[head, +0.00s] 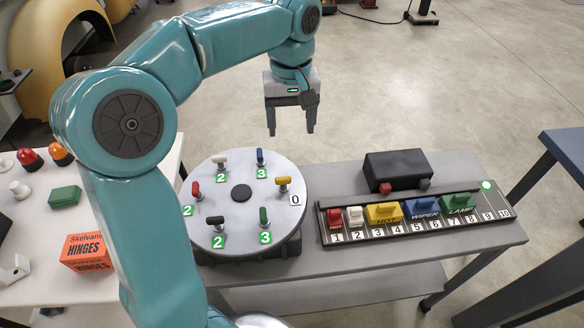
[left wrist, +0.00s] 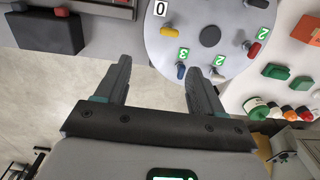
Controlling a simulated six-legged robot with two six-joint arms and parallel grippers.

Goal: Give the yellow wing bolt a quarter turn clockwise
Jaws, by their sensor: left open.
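The yellow wing bolt (head: 283,183) stands at the right side of a round grey plate (head: 240,232), next to a white label reading 0 (head: 296,199). It also shows in the left wrist view (left wrist: 168,32), near the plate's upper left. Several other bolts, white, blue, red, black and green, ring the plate beside green labels reading 2 or 3. My left gripper (head: 290,127) is open and empty, pointing down beyond the plate's far edge and apart from the yellow bolt. In the left wrist view its fingers (left wrist: 156,70) are spread below the plate. My right gripper is not in view.
A numbered rail (head: 480,222) with coloured blocks and a black box (head: 395,167) stand to the plate's right on the grey table (head: 325,270). An orange hinges box (head: 88,251) and a green block (head: 64,197) are at left. Open floor lies behind the table.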

